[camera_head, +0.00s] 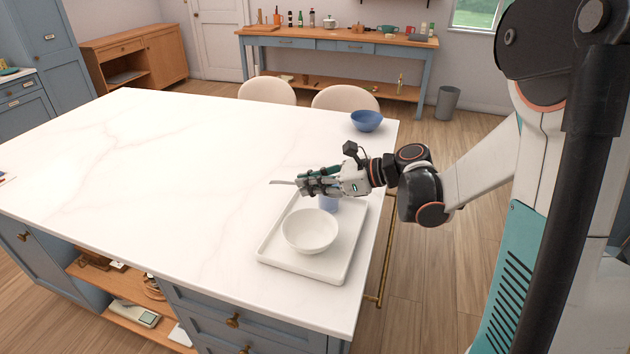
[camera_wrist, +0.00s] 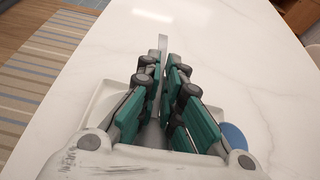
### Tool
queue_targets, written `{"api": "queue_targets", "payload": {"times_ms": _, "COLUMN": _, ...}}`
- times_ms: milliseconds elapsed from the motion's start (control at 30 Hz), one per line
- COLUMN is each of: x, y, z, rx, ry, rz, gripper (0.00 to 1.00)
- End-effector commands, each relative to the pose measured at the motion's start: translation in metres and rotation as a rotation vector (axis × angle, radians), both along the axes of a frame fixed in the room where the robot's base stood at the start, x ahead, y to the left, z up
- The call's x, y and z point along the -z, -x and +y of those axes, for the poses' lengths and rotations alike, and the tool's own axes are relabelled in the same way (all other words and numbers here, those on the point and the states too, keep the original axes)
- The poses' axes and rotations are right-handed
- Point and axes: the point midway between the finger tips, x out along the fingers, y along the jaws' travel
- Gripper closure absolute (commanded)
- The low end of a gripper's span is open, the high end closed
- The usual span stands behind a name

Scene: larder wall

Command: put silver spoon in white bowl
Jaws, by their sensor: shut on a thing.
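The silver spoon (camera_head: 282,183) is held between the fingers of my gripper (camera_head: 308,183), its end sticking out to the left in the head view. In the wrist view the spoon (camera_wrist: 163,45) runs lengthwise between the teal finger pads of my gripper (camera_wrist: 168,85). The white bowl (camera_head: 310,231) stands upright on a white tray (camera_head: 301,268) near the table's right end. My gripper is above the far part of the tray, behind the bowl in the head view. The bowl's inside looks empty.
A blue cup (camera_head: 329,203) stands on the tray under my gripper, partly hidden. A blue bowl (camera_head: 367,121) stands at the table's far right corner. Two chairs stand behind the table.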

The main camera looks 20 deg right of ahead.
Motion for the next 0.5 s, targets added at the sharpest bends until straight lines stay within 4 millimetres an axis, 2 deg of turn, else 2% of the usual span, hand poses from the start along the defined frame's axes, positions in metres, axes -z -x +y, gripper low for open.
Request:
{"api": "queue_targets", "payload": {"times_ms": 33, "x": 0.009, "y": 0.0, "z": 0.0, "rx": 0.0, "ry": 0.0, "rz": 0.0, "gripper": 1.0}}
{"api": "queue_targets", "payload": {"times_ms": 300, "x": 0.039, "y": 0.0, "z": 0.0, "rx": 0.001, "ry": 0.0, "rz": 0.0, "gripper": 1.0}}
{"api": "queue_targets", "payload": {"times_ms": 500, "x": 0.046, "y": 0.0, "z": -0.001, "rx": 0.001, "ry": 0.0, "rz": 0.0, "gripper": 1.0}}
